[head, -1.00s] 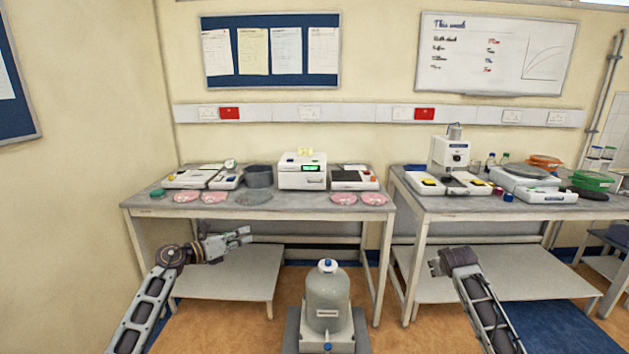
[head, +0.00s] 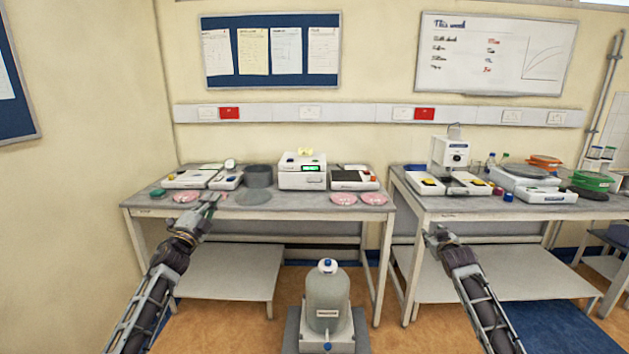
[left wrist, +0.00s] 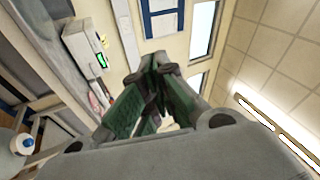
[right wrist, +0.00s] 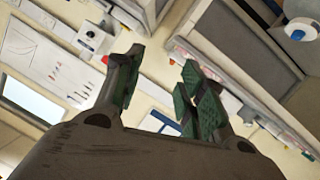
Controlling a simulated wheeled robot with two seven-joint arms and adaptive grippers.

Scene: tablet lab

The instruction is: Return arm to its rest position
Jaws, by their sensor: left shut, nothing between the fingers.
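My left gripper (head: 212,201) is raised in front of the left bench's front edge, overlapping a pink dish in the head view. In the left wrist view its green-padded fingers (left wrist: 152,88) come together with nothing between them. My right gripper (head: 434,235) is in front of the right bench, below its top. In the right wrist view its fingers (right wrist: 160,90) stand apart with a clear, empty gap.
The left bench (head: 150,210) holds pink dishes (head: 344,199), a dark pot (head: 258,176) and a white instrument (head: 303,171). The right bench (head: 480,207) holds a microscope-like device (head: 449,155) and balances. A grey canister (head: 327,300) stands between my arms.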

